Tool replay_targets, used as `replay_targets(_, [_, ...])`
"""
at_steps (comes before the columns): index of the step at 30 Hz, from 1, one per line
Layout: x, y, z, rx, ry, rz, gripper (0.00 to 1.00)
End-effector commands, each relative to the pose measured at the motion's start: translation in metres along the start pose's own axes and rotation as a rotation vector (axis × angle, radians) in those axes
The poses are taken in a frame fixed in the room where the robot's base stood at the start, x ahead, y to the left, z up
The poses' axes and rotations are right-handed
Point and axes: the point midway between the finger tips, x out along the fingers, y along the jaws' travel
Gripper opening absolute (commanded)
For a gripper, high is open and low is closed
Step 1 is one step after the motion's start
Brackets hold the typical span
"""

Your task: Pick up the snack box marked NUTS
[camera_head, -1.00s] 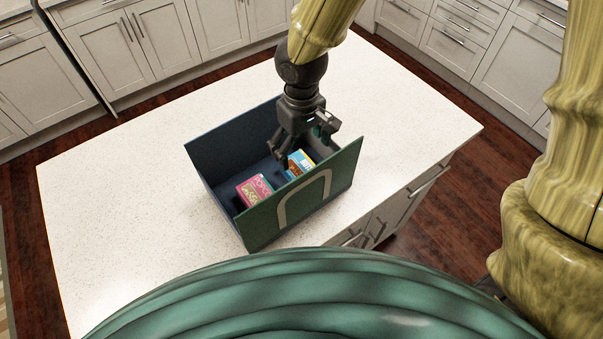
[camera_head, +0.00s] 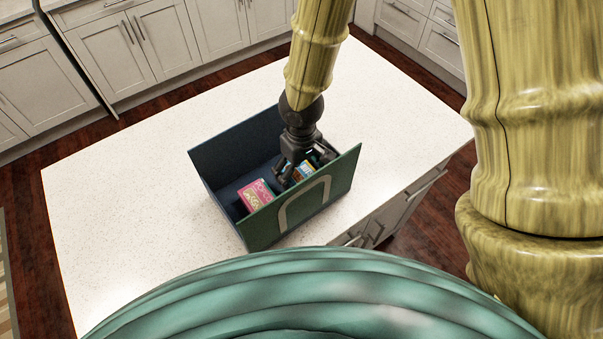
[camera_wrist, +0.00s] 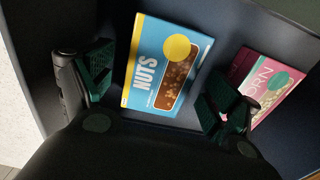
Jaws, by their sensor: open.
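The blue snack box marked NUTS (camera_wrist: 166,68) lies in the bin, with a yellow disc and a picture of nuts on its face. In the head view the NUTS box (camera_head: 304,170) is partly hidden by my gripper. My gripper (camera_wrist: 158,95) is open, with one finger on each side of the NUTS box in the wrist view. Its right finger is between the NUTS box and a pink box. I cannot tell whether either finger touches the box. In the head view my gripper (camera_head: 298,172) reaches down inside the bin.
The pink box (camera_head: 257,194) lies left of the NUTS box in the head view and right of it in the wrist view (camera_wrist: 272,84). The dark blue and green bin (camera_head: 262,229) has high walls close around my gripper. White counter (camera_head: 130,190) is clear around it.

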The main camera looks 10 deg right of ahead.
Motion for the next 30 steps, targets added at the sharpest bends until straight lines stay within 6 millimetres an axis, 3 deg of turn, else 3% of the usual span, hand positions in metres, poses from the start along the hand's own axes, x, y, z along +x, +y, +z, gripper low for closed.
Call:
replay_targets(6, [0.014, 0.000, 0.001, -0.001, -0.002, 0.001, 0.89])
replay_targets(14, [0.016, 0.000, 0.001, 0.000, -0.001, 0.000, 0.89])
replay_targets(23, [0.015, 0.000, 0.001, -0.001, -0.001, 0.000, 0.38])
replay_targets(30, [0.015, 0.000, 0.000, -0.001, 0.000, 0.000, 0.38])
